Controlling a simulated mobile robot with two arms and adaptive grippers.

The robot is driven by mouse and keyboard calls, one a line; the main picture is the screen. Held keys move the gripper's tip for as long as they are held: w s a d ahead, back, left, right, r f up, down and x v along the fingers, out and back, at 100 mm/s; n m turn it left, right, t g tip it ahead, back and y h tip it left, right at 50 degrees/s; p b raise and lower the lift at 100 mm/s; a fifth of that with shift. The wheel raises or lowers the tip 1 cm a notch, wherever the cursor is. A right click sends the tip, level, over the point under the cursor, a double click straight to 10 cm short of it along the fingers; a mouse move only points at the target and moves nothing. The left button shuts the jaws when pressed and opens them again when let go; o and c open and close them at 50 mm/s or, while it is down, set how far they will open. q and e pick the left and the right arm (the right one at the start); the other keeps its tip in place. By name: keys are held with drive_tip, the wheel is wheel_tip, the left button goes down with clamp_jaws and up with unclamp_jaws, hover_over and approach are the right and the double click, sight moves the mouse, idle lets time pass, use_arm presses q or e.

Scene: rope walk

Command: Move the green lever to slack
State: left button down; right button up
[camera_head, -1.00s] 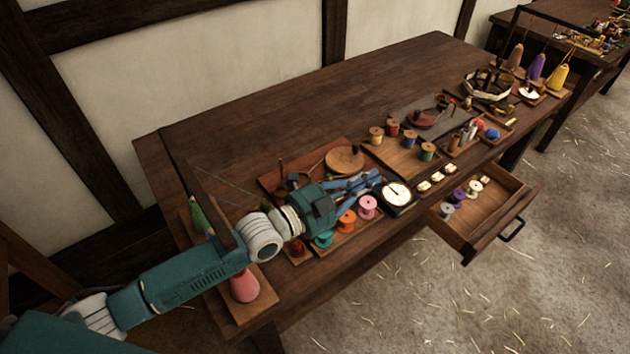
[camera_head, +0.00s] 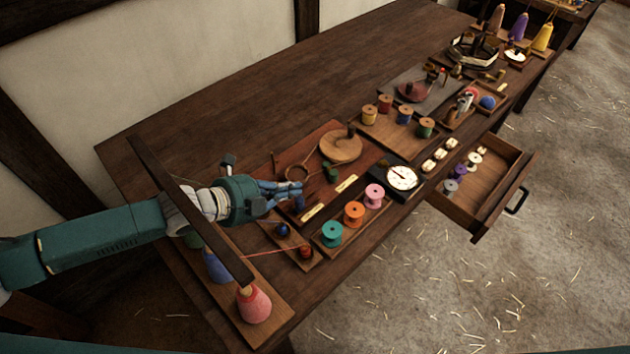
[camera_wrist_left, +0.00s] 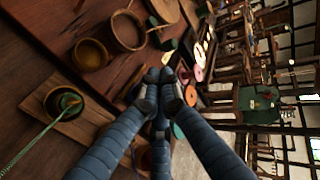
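The green lever (camera_head: 331,172) appears as a small dark green piece on the reddish-brown board (camera_head: 300,148), below the round wooden disc (camera_head: 341,146). Two pale label plates lie along the board's front edge, a left one (camera_head: 313,211) and a right one (camera_head: 346,184); their writing is too small to read. My left gripper (camera_head: 297,190) is over the left part of the board, left of the lever and apart from it. In the left wrist view its blue fingertips (camera_wrist_left: 160,78) meet with nothing seen between them. A green piece (camera_wrist_left: 168,44) shows just beyond them. My right gripper is out of view.
A dark wooden bar (camera_head: 190,210) stands above the bobbins at left. A white dial (camera_head: 401,178) sits right of the board. Teal (camera_head: 331,234), orange (camera_head: 354,214) and pink (camera_head: 374,196) spools stand in front. An open drawer (camera_head: 483,190) juts out at right. The rear tabletop is clear.

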use_arm(q)
drive_tip(key=shift+d, duration=0.15)
drive_tip(key=shift+w+d, duration=0.1)
drive_tip(key=shift+d, duration=0.1)
drive_tip(key=p, duration=0.2)
approach(332, 182)
drive_tip(key=x, duration=0.4)
drive_tip(key=shift+w+r, duration=0.1)
drive_tip(key=shift+w+d+f, duration=0.35)
drive_tip(key=shift+d+f, duration=0.05)
drive_tip(key=shift+d, duration=0.1)
